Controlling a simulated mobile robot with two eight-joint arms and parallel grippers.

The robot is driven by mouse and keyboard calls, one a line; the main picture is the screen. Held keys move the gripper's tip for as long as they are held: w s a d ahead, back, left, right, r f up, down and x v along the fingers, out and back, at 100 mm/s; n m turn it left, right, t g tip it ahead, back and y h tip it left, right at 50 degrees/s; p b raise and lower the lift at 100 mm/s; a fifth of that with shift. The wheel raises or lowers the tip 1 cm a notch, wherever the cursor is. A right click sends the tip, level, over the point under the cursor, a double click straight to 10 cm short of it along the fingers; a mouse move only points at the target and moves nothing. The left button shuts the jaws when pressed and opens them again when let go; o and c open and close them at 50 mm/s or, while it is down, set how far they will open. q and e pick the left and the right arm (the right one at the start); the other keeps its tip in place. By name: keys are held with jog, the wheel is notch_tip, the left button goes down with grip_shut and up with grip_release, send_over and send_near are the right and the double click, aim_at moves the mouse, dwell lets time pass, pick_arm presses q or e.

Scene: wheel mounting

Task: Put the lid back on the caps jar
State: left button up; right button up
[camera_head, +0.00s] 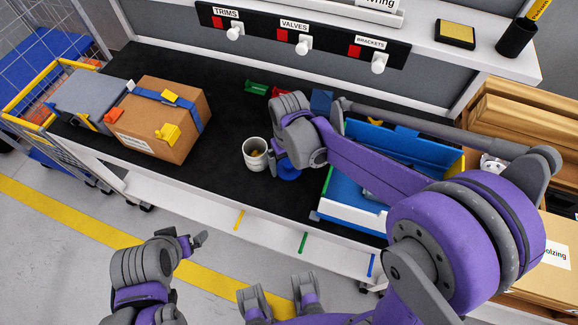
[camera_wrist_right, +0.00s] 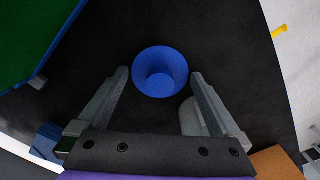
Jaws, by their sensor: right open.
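The caps jar (camera_head: 255,153) is a small white open-topped pot on the black bench, with something yellowish inside. The blue round lid (camera_head: 288,171) is just right of it, partly hidden by my right wrist. In the right wrist view the lid (camera_wrist_right: 160,72) looks like a blue dish with a raised centre. My right gripper (camera_wrist_right: 160,78) is open, with one finger at each side of the lid; contact cannot be told. A pale shape behind one finger may be the jar. My left gripper (camera_head: 200,240) is low at the left, clear of the bench; its jaws are unclear.
A cardboard box (camera_head: 165,120) with blue tape stands left on the bench. A blue bin with a white front (camera_head: 352,213) is at the right, under my right forearm. Small green (camera_head: 256,88) and blue (camera_head: 321,101) bins stand behind. Black bench is free between box and jar.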

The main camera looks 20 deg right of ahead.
aim_at(289, 163)
jog(key=c, duration=1)
notch_tip(289, 163, up, 10)
jog(key=shift+p, duration=0.6)
